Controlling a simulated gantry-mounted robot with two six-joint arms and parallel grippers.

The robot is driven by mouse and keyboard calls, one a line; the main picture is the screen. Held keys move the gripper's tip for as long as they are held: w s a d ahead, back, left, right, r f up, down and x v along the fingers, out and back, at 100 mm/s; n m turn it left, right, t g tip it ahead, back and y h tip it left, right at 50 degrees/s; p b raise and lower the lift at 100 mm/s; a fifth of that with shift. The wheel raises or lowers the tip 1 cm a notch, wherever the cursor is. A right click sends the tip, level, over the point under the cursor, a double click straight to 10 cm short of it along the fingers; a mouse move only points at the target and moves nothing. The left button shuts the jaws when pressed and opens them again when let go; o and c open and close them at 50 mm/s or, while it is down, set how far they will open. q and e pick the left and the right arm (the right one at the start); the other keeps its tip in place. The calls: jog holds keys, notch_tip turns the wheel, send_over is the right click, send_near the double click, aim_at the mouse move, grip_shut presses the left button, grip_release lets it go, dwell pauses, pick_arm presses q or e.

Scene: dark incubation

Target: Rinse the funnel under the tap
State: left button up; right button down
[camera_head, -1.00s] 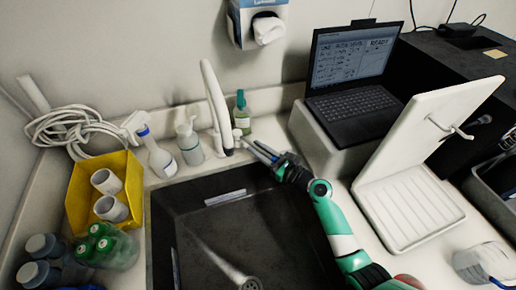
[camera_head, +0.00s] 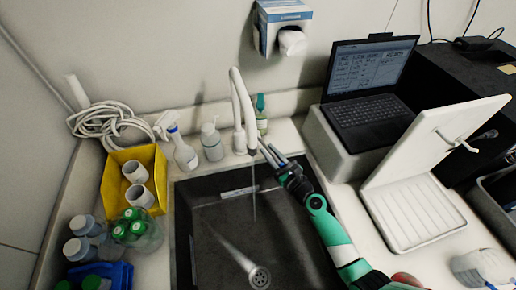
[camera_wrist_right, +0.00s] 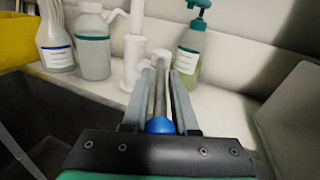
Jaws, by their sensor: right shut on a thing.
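The white gooseneck tap (camera_head: 240,105) stands behind the dark sink (camera_head: 295,245) in the head view. A thin water stream (camera_head: 254,200) falls from its spout into the sink. My right gripper (camera_head: 267,150) reaches to the tap's base from the right. In the right wrist view my right gripper (camera_wrist_right: 160,80) is shut on the tap's metal lever (camera_wrist_right: 158,95), which has a blue ball end between the fingers. I cannot make out a funnel in either view. My left gripper is not in view.
A spray bottle (camera_head: 185,153), a white pump bottle (camera_head: 211,143) and a green pump bottle (camera_head: 261,115) stand around the tap. A yellow bin (camera_head: 117,186) stands to the left. A laptop (camera_head: 368,110) and a white drying rack (camera_head: 410,215) are at the right.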

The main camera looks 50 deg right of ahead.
jog(key=c, duration=0.9)
grip_release()
jog(key=shift+d, duration=0.1)
jog(key=shift+s, duration=0.1)
jog(key=shift+s, duration=0.4)
jog(key=v, duration=1)
jog(key=shift+s+a, duration=0.2)
jog(key=shift+s, duration=0.1)
